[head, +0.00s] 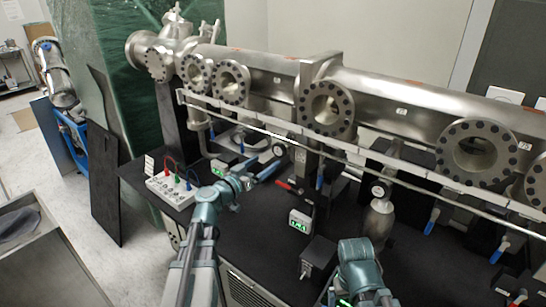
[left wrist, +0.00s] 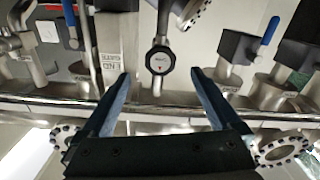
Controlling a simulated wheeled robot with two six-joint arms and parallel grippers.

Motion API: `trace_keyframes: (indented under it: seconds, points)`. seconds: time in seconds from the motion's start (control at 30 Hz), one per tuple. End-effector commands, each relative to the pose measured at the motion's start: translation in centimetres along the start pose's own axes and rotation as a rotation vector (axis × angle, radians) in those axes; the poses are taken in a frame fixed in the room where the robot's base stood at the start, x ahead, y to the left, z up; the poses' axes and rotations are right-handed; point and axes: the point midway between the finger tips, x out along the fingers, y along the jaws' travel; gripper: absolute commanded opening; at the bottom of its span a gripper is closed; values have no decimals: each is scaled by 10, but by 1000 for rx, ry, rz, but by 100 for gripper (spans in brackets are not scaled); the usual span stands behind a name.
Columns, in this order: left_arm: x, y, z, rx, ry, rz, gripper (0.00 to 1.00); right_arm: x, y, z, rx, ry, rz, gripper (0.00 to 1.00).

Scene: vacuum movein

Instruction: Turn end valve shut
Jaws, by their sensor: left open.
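My left gripper (head: 268,170) reaches in from the left, below the long steel pipe and close to a round gauge (head: 279,150). In the left wrist view my left gripper (left wrist: 160,100) is open and empty, with the gauge (left wrist: 160,60) beyond and between its fingers, apart from both. A blue-handled valve (left wrist: 268,32) stands at the right there. A blue handle (left wrist: 68,12) shows at the upper left.
The flanged steel pipe (head: 400,95) and a thin rail (head: 360,152) run above the black bench. More blue-handled valves (head: 432,220) stand at the right. A white box with coloured cables (head: 170,188) and a green-lit meter (head: 300,220) sit on the bench.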

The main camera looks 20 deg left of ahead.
Motion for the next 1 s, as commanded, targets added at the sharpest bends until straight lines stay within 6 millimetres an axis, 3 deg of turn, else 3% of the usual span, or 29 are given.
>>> trace_keyframes:
  seconds: [0.03,0.2,0.4,0.77,1.0]
  points:
    - [-13,1,0,0,0,-2,96,0,0,0,0,0,0,96]
    - [-34,0,0,1,0,-2,96,0,0,0,0,0,0,96]
    - [-44,0,0,1,0,1,96,0,0,0,0,0,0,96]
    - [-43,0,0,1,0,1,96,0,0,0,0,0,0,96]
    - [-17,-1,0,0,-1,4,96,0,0,0,0,0,0,96]
